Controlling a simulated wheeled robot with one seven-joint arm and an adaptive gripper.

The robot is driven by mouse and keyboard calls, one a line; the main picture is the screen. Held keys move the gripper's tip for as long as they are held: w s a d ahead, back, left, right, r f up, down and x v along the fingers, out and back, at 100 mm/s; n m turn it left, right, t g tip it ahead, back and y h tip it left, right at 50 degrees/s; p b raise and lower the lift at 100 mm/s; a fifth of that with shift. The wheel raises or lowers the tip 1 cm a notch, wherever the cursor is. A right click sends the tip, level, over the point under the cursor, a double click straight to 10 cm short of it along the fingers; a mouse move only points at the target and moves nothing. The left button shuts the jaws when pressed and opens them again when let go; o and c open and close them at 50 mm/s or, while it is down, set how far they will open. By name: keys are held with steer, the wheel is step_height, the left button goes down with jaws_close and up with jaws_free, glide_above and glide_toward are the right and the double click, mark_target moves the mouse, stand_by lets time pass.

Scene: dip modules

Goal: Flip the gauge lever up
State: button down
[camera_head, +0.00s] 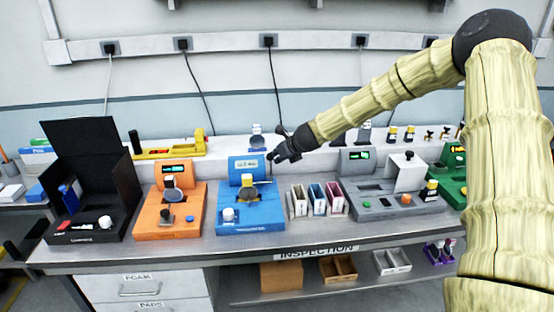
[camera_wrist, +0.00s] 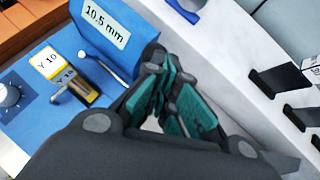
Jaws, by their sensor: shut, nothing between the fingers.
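The blue gauge module (camera_head: 262,215) stands on the bench in the head view, with a lit display on its upright back. In the wrist view its display (camera_wrist: 106,22) reads 10.5 mm. A thin silver lever (camera_wrist: 101,67) with a rounded end lies on the blue face below the display. In the head view my gripper (camera_head: 272,157) is at the display's right edge.
An orange module (camera_head: 152,222) stands to the left, and an open black case (camera_head: 112,165) beyond it. Small coloured bins (camera_head: 318,198) and a grey module (camera_head: 375,210) stand to the right. A white ledge runs behind, carrying small items.

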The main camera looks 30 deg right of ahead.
steer(key=shift+w+d+f, duration=0.1)
steer(key=shift+w+d, duration=0.1)
steer(key=shift+w, duration=0.35)
steer(key=shift+w+d+f, duration=0.1)
steer(key=shift+w+d, duration=0.1)
steer(key=shift+w, duration=0.4)
steer(key=shift+w+d+f, duration=0.1)
steer(key=shift+w+d, duration=0.1)
steer(key=shift+w, duration=0.35)
steer(key=shift+r+p, duration=0.15)
steer(key=shift+p, duration=0.25)
step_height(320, 180, up, 9)
steer(key=s+d+p, duration=0.2)
steer(key=p, duration=0.6)
steer(key=shift+s+d, duration=0.25)
steer(key=shift+d, duration=0.05)
